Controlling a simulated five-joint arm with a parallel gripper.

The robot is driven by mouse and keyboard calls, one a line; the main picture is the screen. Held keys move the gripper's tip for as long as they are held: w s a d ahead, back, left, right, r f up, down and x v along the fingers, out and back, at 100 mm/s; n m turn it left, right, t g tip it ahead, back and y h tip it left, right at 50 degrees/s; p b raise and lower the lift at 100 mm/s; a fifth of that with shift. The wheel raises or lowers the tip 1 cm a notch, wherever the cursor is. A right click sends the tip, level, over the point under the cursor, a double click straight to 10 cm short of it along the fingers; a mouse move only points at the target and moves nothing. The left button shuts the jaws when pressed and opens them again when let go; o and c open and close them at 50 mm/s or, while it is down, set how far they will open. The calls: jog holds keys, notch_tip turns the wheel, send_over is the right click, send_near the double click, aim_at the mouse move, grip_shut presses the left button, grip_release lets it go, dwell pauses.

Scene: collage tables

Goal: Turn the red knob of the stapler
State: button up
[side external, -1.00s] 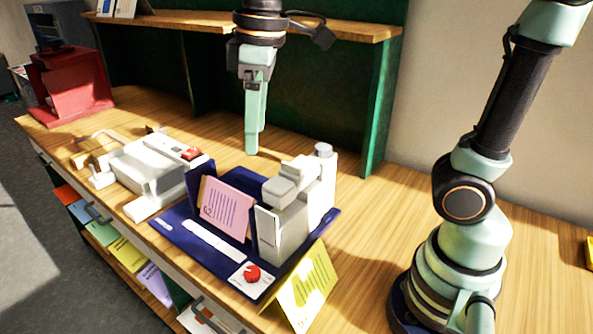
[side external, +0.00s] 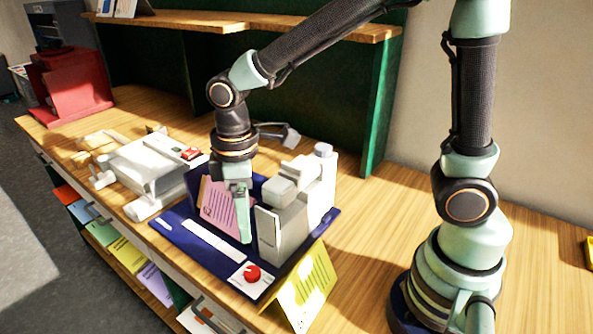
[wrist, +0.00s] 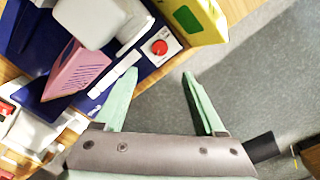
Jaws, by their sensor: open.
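The red knob (side external: 252,273) sits on a white plate (side external: 240,281) at the front corner of the dark blue base (side external: 170,232). The grey and white stapler (side external: 283,235) stands upright on that base behind the knob. My gripper (side external: 243,240) points down, above and behind the knob, between the pink card and the stapler in the side view. In the wrist view my gripper (wrist: 162,75) is open, with nothing between its fingers. The red knob (wrist: 159,47) shows beyond the fingertips there, apart from them.
A pink card (side external: 217,206) stands on the base, close to my gripper. A yellow folded card (side external: 307,290) stands right of the knob. A white machine (side external: 150,165) is at left, and a red machine (side external: 70,85) farther back.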

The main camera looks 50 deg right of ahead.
aim_at(252, 271)
notch_tip(252, 271, down, 14)
jog(key=shift+r, duration=0.2)
dwell(0.4)
jog(key=shift+c, duration=0.4)
grip_shut()
